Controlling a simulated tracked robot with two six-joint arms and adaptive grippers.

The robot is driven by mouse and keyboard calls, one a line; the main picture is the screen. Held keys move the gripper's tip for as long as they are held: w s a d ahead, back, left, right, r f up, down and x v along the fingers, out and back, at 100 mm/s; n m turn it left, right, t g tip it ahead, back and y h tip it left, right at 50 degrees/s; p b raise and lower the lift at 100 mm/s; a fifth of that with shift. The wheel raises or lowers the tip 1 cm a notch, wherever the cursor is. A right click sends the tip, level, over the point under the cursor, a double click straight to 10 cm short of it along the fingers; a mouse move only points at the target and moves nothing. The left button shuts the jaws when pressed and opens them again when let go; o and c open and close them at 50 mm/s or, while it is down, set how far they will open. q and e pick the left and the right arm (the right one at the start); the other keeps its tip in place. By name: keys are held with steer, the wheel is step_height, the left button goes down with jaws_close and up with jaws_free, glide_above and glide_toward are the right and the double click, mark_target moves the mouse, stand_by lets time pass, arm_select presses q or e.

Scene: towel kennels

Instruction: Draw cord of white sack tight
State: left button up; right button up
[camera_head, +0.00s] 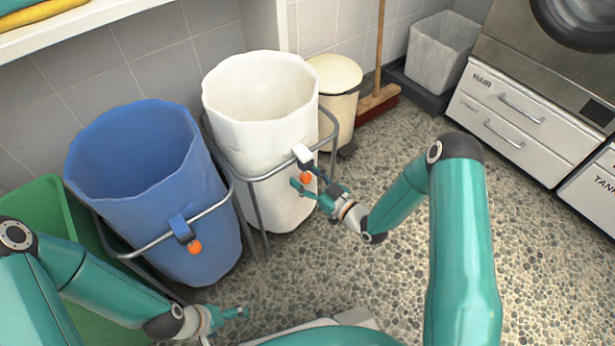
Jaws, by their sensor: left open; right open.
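The white sack (255,140) stands with its mouth wide open in a metal frame, left of the picture's middle. Its cord has an orange ball (306,177) hanging below a white cord lock (302,155) on the front of the frame. My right gripper (312,187) is open right at the orange ball, its fingers pointing left around or beside it; I cannot tell whether they touch it. My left gripper (240,313) is open and empty at the bottom, low in front of the blue sack, away from the white sack.
A blue sack (140,190) with its own orange ball (195,247) stands left of the white sack, beside a green bin (42,200). Behind are a cream pedal bin (335,85), a broom (378,95) and a grey basket (440,55). White drawers (515,120) stand right. The pebbled floor is open between.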

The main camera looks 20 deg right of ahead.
steer(key=shift+c, duration=0.2)
jaws_close()
step_height(320, 180, down, 10)
steer(key=b, duration=0.7)
steer(key=shift+r+b, duration=0.25)
steer(key=shift+b, duration=0.05)
steer(key=shift+d, duration=0.1)
steer(key=shift+c, duration=0.6)
jaws_free()
steer(key=shift+f, duration=0.1)
steer(key=shift+o, duration=0.8)
